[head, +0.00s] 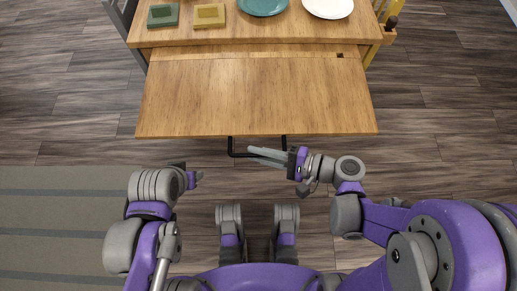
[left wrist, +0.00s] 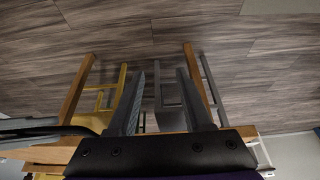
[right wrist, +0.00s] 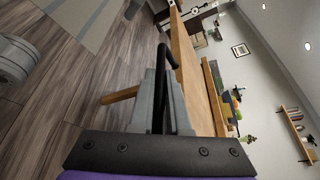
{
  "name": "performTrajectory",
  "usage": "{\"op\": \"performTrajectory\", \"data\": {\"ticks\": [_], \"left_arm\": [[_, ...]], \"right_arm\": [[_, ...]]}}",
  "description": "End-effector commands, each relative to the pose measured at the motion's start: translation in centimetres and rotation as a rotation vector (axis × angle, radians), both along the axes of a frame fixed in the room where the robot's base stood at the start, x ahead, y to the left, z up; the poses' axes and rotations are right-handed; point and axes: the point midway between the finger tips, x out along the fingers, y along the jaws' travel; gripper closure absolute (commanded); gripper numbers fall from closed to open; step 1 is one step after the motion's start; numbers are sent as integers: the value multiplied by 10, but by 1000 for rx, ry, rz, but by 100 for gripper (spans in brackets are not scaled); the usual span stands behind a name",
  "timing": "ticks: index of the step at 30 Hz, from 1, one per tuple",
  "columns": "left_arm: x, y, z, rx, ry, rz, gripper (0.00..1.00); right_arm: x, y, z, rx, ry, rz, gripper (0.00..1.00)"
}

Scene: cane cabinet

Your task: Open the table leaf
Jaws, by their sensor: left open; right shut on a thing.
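The wooden table leaf (head: 255,95) extends from the table (head: 235,36) toward me in the head view. A lighter strip lies between it and the main tabletop. A black bar handle (head: 232,148) sticks out below the leaf's front edge. My right gripper (head: 252,152) is shut on this handle; the right wrist view shows the black bar (right wrist: 165,52) between the fingers (right wrist: 160,75). My left gripper (left wrist: 160,76) is open and empty in its wrist view, with table and chair legs beyond it. In the head view its fingers are hardly visible, left of the handle.
A green block (head: 163,15), a yellow block (head: 209,15), a teal plate (head: 262,5) and a white plate (head: 328,6) rest on the main tabletop. The leaf is bare. Chairs stand beside the table. A striped rug (head: 60,215) lies at the lower left.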

Motion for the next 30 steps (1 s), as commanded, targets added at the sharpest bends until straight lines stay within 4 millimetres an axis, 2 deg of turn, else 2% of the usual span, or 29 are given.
{"op": "performTrajectory", "data": {"ticks": [2, 3, 7, 23, 30], "left_arm": [[0, 0, 0, 0, 0, 0, 50], [0, 0, 0, 0, 0, 0, 50], [0, 0, 0, 0, 0, 0, 50], [0, 0, 1, 0, 0, 0, 50], [-1, 0, 7, 0, -2, 0, 50]], "right_arm": [[-5, 1, -1, -4, 3, 9, 100], [-5, 1, -1, -4, 3, 10, 80], [-4, 1, -1, -3, 2, 8, 56], [-3, -3, 0, -3, 2, 3, 55], [-12, -32, 7, -4, 1, -2, 55]]}}
